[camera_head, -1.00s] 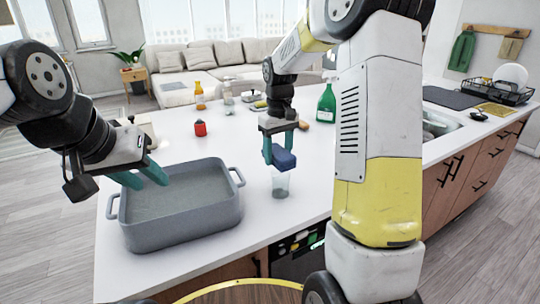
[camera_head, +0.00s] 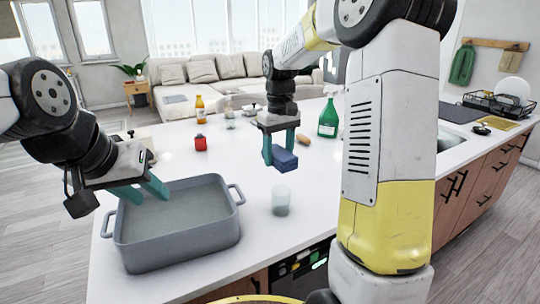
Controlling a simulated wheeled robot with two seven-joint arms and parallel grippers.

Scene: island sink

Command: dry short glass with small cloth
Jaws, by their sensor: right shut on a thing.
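A short clear glass (camera_head: 281,201) stands upright on the white island top, right of the grey basin. My right gripper (camera_head: 280,160) is shut on a small folded blue cloth (camera_head: 285,159) and holds it in the air; in the picture the cloth is above the glass and apart from it.
The grey basin (camera_head: 180,250) with side handles stands at the front left of the island. A red jar (camera_head: 201,143), an orange bottle (camera_head: 200,109), a green spray bottle (camera_head: 328,118) and a brown sponge-like thing (camera_head: 303,140) stand farther back. A dish rack (camera_head: 497,103) is at the right.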

